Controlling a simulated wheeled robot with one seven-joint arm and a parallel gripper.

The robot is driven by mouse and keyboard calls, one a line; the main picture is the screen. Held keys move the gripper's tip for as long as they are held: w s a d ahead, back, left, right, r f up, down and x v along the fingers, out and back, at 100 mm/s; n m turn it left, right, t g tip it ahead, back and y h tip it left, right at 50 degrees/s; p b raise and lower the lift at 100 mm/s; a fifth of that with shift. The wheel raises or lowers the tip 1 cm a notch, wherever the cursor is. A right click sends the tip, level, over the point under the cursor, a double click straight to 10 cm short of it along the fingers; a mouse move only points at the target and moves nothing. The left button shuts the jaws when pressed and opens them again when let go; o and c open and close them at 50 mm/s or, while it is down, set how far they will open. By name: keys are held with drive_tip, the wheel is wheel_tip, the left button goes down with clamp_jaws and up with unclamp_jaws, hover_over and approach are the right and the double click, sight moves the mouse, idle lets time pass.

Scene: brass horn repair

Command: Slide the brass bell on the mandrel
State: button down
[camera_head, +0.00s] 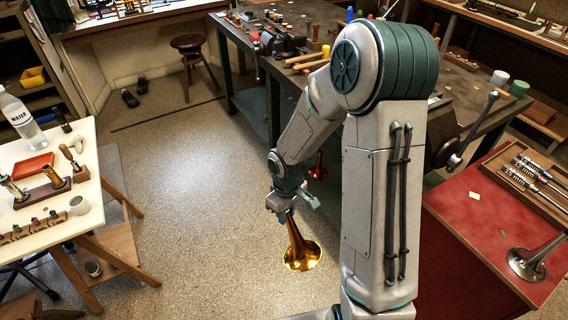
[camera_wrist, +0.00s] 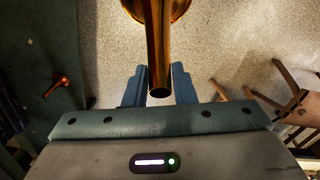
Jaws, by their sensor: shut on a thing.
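The brass bell (camera_head: 300,250) hangs over the open floor in the head view, its wide flared end down. My gripper (camera_head: 290,207) is shut on its narrow tube. In the wrist view the bell's tube (camera_wrist: 159,45) runs between my two fingers (camera_wrist: 159,80), with its open narrow end towards the camera. I cannot surely tell which thing is the mandrel. A silver, flared, horn-shaped piece (camera_head: 532,262) lies on the red-topped table at the right. A dark rod with a knob (camera_head: 474,128) stands at an angle by the bench corner.
The long workbench (camera_head: 400,150) with tools and wooden pieces is behind my arm. A reddish copper horn (camera_head: 318,170) is near its base. The red table (camera_head: 470,225) carries a tray of marked rods (camera_head: 535,180). A white table (camera_head: 90,180) is at left. The floor between is clear.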

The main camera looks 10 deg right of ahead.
wheel_tip(320, 180, up, 3)
drive_tip(key=s+n+g+h, duration=0.2)
drive_tip(key=n+h, duration=0.1)
drive_tip(key=n, duration=0.2)
wheel_tip(320, 180, up, 17)
drive_tip(key=n+t+h, duration=0.6)
drive_tip(key=n+h, duration=0.3)
drive_tip(key=h, duration=0.1)
hover_over(288, 230)
drive_tip(key=shift+w+a+r, duration=0.3)
drive_tip(key=shift+a+r, duration=0.15)
drive_tip(key=shift+a, duration=0.1)
